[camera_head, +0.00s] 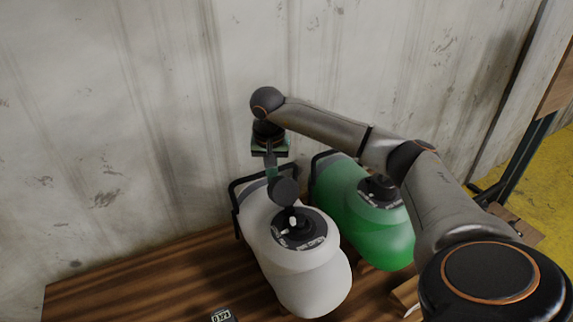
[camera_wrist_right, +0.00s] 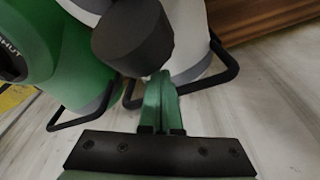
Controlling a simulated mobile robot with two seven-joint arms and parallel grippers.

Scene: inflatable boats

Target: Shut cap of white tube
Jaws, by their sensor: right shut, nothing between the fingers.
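The white tube (camera_head: 312,282) lies on the wooden table, with a dark round valve seat (camera_head: 298,228) on top that has a small white piece in its middle. Its dark round cap (camera_head: 284,191) stands up off the seat, toward the wall side; it also shows large in the right wrist view (camera_wrist_right: 133,38). My right gripper (camera_head: 271,172) is shut and empty, pointing down just behind the cap. In the right wrist view its green fingers (camera_wrist_right: 158,82) are together at the cap's edge; I cannot tell whether they touch it. My left gripper is not in view.
A green tube (camera_head: 365,222) lies close to the right of the white one, its own dark valve partly behind my right arm. Black handles (camera_head: 237,200) stick out at the tubes' wall ends. A small digital display (camera_head: 222,315) lies on the table (camera_head: 150,280), which is clear at left.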

